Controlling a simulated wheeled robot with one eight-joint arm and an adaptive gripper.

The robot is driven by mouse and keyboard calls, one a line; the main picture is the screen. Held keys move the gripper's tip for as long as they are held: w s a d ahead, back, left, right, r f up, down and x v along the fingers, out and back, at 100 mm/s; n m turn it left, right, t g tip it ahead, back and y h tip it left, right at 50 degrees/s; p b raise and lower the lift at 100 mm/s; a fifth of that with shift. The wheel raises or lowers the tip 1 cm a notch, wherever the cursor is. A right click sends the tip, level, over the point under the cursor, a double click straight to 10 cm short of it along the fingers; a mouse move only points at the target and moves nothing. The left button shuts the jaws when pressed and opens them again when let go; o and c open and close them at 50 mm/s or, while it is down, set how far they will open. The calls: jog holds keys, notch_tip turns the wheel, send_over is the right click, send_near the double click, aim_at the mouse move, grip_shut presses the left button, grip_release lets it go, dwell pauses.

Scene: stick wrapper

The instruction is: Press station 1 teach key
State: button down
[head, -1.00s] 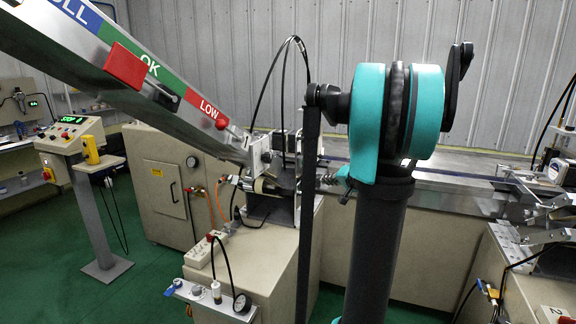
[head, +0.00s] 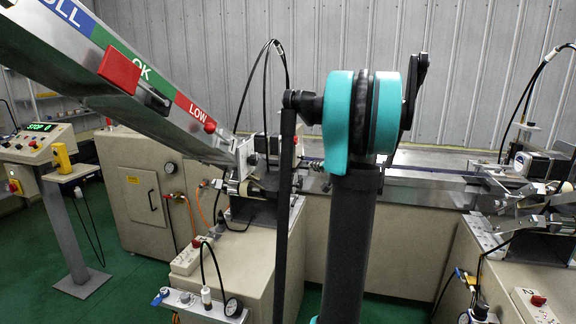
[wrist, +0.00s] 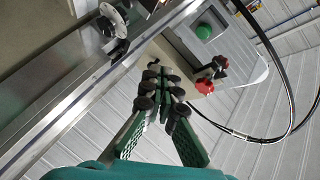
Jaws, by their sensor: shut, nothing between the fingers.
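My gripper (wrist: 165,88) is shut and empty in the wrist view, its fingertips together. It is in front of a pale box (wrist: 185,62) with a green button (wrist: 204,32) and red knobs (wrist: 206,84); contact cannot be told. I cannot tell which station this box belongs to. In the head view, my arm hides part of the line and the gripper does not show. A pale control box (head: 188,258) with a red button stands on the left station cabinet. No teach key label is readable.
A control box marked 2 (head: 535,304) is on the right cabinet. A sloping metal chute (head: 160,95) crosses the upper left. A console with a green display (head: 40,142) stands far left. A metal rail (wrist: 95,75) runs beside my gripper. Green floor is open at left.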

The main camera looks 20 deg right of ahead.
jog(key=w+a, duration=0.3)
jog(key=a, duration=0.2)
jog(key=shift+w+a, duration=0.3)
jog(key=shift+w, duration=0.1)
jog(key=shift+a, duration=0.1)
dwell(1.2)
jog(key=shift+w+a, duration=0.2)
jog(key=shift+a, duration=0.05)
jog(key=shift+w+a, duration=0.3)
jog(key=shift+a, duration=0.1)
dwell(0.8)
jog(key=shift+s+d, duration=0.1)
jog(key=shift+d, duration=0.05)
jog(key=shift+s+d, duration=0.45)
jog(key=shift+d, duration=0.1)
jog(key=shift+d, duration=0.15)
jog(key=shift+s+d, duration=0.7)
jog(key=shift+d, duration=0.3)
jog(key=shift+s+d, duration=0.7)
jog(key=shift+d, duration=0.25)
